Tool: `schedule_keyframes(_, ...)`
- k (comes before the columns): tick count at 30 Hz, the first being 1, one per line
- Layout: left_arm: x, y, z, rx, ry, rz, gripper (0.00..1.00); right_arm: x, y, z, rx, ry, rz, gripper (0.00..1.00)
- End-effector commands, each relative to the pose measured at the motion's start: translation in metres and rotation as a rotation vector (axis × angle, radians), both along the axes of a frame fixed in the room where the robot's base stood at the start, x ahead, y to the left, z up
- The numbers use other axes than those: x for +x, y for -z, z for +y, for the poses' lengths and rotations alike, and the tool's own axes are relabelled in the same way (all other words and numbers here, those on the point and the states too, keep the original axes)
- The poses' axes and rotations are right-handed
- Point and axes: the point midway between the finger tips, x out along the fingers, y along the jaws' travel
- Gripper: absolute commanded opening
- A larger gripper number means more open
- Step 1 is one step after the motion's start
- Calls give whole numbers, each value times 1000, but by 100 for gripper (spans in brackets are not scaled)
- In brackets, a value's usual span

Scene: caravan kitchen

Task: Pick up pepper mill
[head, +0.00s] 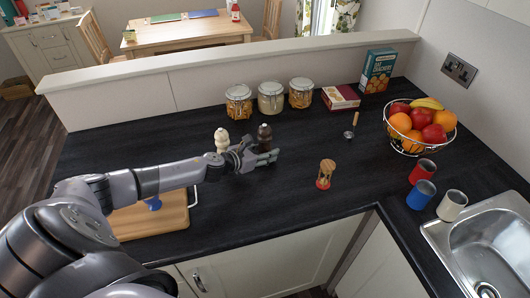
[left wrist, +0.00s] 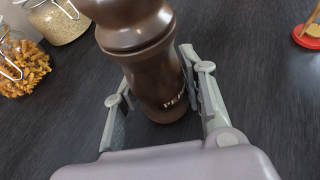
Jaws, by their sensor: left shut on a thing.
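The pepper mill (head: 265,135) is dark brown and stands upright on the black counter. In the left wrist view the pepper mill (left wrist: 150,65) shows light lettering beginning "PEP" and sits between the two fingers. My left gripper (head: 262,158) is shut on it, low on its body; the gripper also shows in the left wrist view (left wrist: 158,100). The mill's base appears to be on or very close to the counter. A cream mill (head: 221,140) stands just left of it, partly behind my left arm. My right gripper is not in view.
Three glass jars (head: 271,98) stand behind the mill near the ledge. A sand timer (head: 325,174) with a red base is to the right. A cutting board (head: 160,216) lies below my left arm. Fruit basket (head: 410,147), cups (head: 422,170) and sink (head: 480,245) are further right.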

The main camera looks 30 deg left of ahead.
Motion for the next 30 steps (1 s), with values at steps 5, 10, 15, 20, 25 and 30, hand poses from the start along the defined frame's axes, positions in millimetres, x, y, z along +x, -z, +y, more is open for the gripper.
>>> schedule_keyframes(5, 2, -39, 1, 4, 2, -7, 5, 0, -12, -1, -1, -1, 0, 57)
schedule_keyframes(10, 1, -94, 2, 5, 0, -8, 5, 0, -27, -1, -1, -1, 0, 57)
schedule_keyframes(15, 1, -138, 1, 2, -1, -7, 5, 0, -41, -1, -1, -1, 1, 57)
schedule_keyframes(20, 1, -169, 1, 0, 0, -5, 5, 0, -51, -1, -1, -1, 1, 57)
schedule_keyframes(25, 0, -188, 0, 1, -1, -3, 5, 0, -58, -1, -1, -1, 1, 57)
schedule_keyframes(30, 0, -193, 0, 0, 0, -1, 5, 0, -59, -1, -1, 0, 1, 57)
